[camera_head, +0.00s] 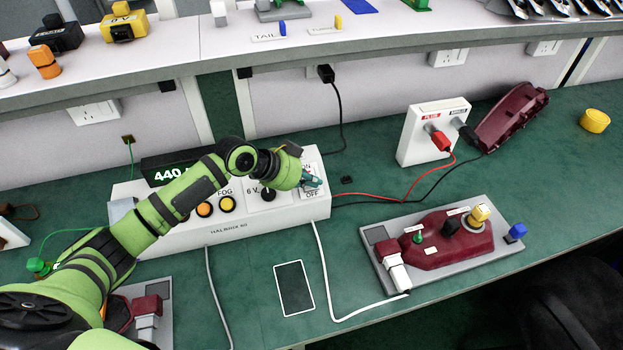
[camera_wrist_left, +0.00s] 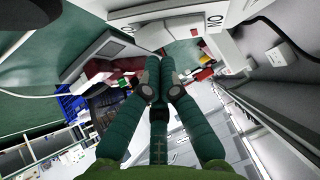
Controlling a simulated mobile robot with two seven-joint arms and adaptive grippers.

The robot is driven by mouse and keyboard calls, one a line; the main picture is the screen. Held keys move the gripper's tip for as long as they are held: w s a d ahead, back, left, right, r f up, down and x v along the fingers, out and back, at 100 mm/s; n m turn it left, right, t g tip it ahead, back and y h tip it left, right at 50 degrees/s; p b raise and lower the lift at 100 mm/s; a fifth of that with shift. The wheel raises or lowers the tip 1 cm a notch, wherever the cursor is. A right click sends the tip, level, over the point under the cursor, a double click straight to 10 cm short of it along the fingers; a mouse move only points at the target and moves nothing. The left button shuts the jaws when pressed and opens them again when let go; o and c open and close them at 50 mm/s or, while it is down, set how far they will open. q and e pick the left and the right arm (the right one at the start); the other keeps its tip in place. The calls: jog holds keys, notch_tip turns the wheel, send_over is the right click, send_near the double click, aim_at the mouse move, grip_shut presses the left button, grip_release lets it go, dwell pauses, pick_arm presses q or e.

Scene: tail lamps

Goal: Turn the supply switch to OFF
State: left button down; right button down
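The white supply box (camera_head: 235,222) stands on the green bench, with a display reading 440, orange buttons, a black knob (camera_head: 268,194) marked 6 V, and ON and OFF labels at its right end. The OFF label (camera_head: 312,195) shows just below my left gripper (camera_head: 314,182). That gripper is over the box's right end and covers the supply switch, so its position is hidden. In the left wrist view my left gripper's fingers (camera_wrist_left: 160,80) are together, with nothing seen between them. An ON label (camera_wrist_left: 214,20) appears upside down there. I cannot tell whether the fingers touch the switch. My right gripper is not in view.
A grey fixture holds a dark red lamp (camera_head: 447,240) at right. A white meter box (camera_head: 433,131) with red and black plugs stands behind it. Cables run from the supply box across the bench. A dark panel (camera_head: 294,288) lies in front. A shelf (camera_head: 300,45) overhangs the back.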

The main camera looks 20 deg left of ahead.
pick_arm(q)
jog(key=shift+s+f+m+t+y, duration=0.15)
jog(key=shift+f+m+t+y, duration=0.2)
jog(key=shift+f, duration=0.35)
jog(key=shift+f+t, duration=0.1)
jog(key=shift+t, duration=0.25)
jog(key=shift+s+d+m+t+y, duration=0.15)
jog(key=shift+m+t+y, duration=0.2)
jog(key=shift+m+t, duration=0.1)
jog(key=shift+s+f+p, duration=0.1)
jog(key=shift+p, duration=0.2)
jog(key=shift+f, duration=0.2)
jog(key=shift+r, duration=0.2)
